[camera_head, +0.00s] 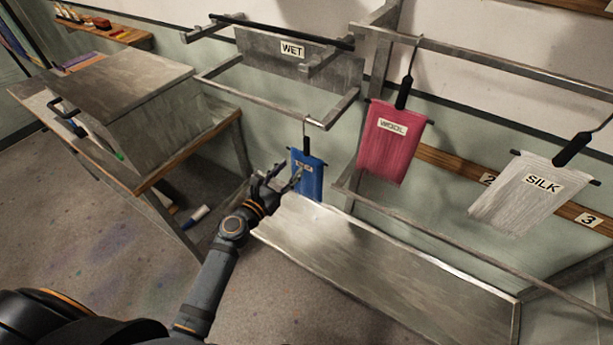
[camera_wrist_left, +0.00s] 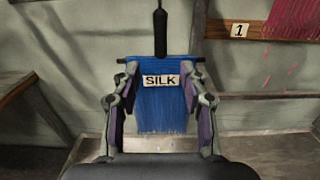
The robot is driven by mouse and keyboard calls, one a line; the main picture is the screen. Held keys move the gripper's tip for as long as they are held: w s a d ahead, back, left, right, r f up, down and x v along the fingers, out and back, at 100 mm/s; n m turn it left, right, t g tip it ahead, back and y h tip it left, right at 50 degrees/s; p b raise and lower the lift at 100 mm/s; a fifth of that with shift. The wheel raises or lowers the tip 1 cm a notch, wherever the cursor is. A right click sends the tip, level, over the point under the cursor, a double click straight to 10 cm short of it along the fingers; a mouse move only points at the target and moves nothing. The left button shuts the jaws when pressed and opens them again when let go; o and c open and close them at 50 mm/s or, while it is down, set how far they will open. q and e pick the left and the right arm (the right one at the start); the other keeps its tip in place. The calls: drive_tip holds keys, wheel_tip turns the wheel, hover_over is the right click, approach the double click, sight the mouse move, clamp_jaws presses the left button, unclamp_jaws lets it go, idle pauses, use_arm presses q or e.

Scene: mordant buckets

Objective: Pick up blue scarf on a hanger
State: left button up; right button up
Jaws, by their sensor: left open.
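The blue scarf (camera_head: 309,184) hangs from a hook on a lower metal rail, with a black grip at its top. In the left wrist view the blue scarf (camera_wrist_left: 160,105) hangs upright between my fingers and its white label reads SILK. My left gripper (camera_head: 281,179) is open in front of the scarf. In the left wrist view the left gripper (camera_wrist_left: 160,118) has one finger at each side of the cloth, and I cannot tell whether they touch it. My right gripper is not in view.
A pink WOOL scarf (camera_head: 390,145) and a white SILK scarf (camera_head: 516,193) hang to the right. A metal tray (camera_head: 390,275) lies below. A table with a grey box (camera_head: 130,105) stands at left. The WET rack (camera_head: 300,65) is above the blue scarf.

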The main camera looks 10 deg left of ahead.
sight(305, 152)
use_arm(q)
drive_tip(key=x, duration=0.4)
drive_tip(key=shift+w+d+p, duration=0.15)
drive_tip(key=shift+w+p, duration=0.15)
drive_tip(key=shift+w, duration=0.05)
drive_tip(key=x, duration=0.4)
drive_tip(key=shift+w+d+r+p, duration=0.15)
drive_tip(key=shift+w+r+p, duration=0.05)
drive_tip(key=shift+w+p, duration=0.2)
drive_tip(key=shift+w+d+f, duration=0.1)
drive_tip(key=shift+w, duration=0.1)
drive_tip(key=shift+s, duration=0.2)
drive_tip(key=c, duration=0.5)
clamp_jaws()
